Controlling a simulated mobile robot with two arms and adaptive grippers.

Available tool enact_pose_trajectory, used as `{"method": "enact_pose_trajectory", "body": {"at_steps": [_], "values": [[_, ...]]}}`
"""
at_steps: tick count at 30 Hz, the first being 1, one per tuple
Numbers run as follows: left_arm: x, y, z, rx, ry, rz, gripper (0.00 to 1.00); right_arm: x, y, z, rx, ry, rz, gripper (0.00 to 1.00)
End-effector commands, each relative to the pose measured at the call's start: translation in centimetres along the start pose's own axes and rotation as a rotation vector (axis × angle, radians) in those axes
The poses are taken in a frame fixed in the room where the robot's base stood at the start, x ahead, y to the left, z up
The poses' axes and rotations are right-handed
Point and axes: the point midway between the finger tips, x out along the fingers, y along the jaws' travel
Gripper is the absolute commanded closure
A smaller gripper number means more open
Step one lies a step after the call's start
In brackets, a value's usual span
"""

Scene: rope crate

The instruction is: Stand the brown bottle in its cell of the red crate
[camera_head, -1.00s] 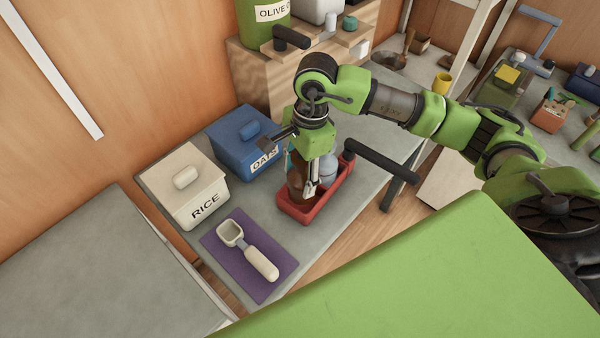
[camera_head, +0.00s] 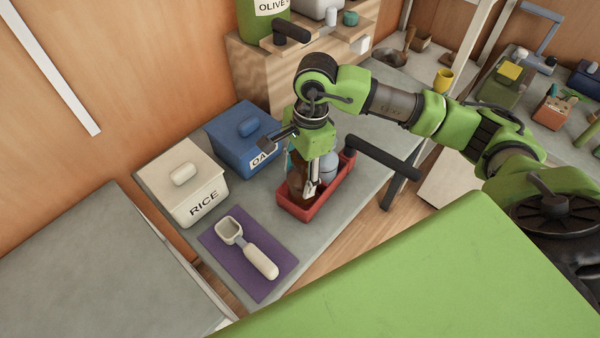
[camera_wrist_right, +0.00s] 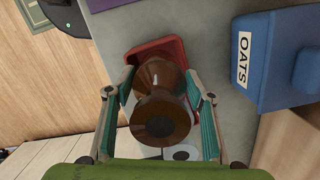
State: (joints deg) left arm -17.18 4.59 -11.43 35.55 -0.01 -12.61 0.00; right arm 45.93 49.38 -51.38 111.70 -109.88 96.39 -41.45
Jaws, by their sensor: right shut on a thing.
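The brown bottle (camera_head: 297,181) is in the grip of my right gripper (camera_head: 312,186), which is shut on it from above. In the right wrist view the bottle (camera_wrist_right: 160,100) shows from its top, between the two teal finger pads of my gripper (camera_wrist_right: 158,112). The red crate (camera_head: 300,212) stands on the grey counter. The bottle is over or inside its near end; its base is hidden, so I cannot tell whether it touches the crate floor. The crate's red rim (camera_wrist_right: 160,48) also shows in the right wrist view. My left gripper is not in view.
A pale grey-blue bottle (camera_head: 329,166) stands in the crate beside the brown one. A blue OATS box (camera_head: 243,138) and a white RICE box (camera_head: 183,183) stand to the left. A scoop (camera_head: 246,247) lies on a purple mat (camera_head: 222,262) in front.

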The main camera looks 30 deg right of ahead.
Motion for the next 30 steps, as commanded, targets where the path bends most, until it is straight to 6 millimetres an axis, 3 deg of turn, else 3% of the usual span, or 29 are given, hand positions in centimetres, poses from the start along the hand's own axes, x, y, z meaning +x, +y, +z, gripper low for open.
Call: {"method": "enact_pose_trajectory", "body": {"at_steps": [30], "values": [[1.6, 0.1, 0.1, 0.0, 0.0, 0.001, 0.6, 1.6, 0.0, -0.2, 0.0, 0.0, -0.001, 0.79]]}}
